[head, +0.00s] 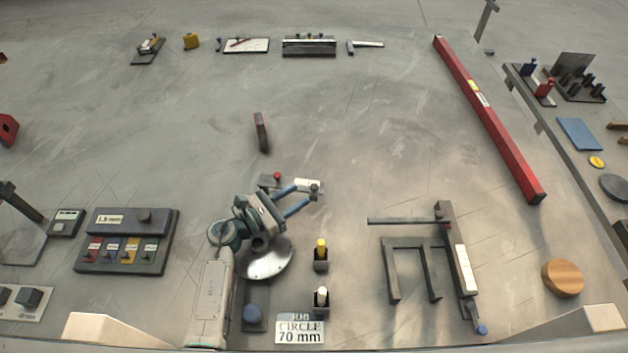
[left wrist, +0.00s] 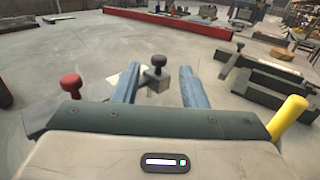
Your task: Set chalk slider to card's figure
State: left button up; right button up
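The job card (head: 300,330) lies at the bottom centre of the head view and reads "CIRCLE 70 mm". A small flat tool has a red knob (head: 277,177) at one end and a dark knob (head: 314,187) at the other, with a pale plate (head: 303,183) between. The dark knob looks like the chalk slider. My left gripper (head: 304,195) is open beside it. In the left wrist view the dark knob (left wrist: 157,66) shows between the two blue fingers, with no clear contact; the red knob (left wrist: 70,84) stands left. My right gripper is not in view.
Yellow (head: 321,247) and white (head: 321,294) chalk sticks stand in dark holders near my left arm. A dark frame (head: 420,245) with a sliding bar stands to the right. A long red beam (head: 490,118) lies farther right. The middle beyond the tool is mostly clear.

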aim_at(311, 188)
pick_arm(q)
jog(key=p+x, duration=0.1)
jog(key=x, duration=0.4)
jog(key=shift+a, duration=0.1)
jog(key=shift+p+x, duration=0.35)
jog(key=shift+x, duration=0.45)
jog(key=shift+f, duration=0.1)
jog(key=shift+c, duration=0.2)
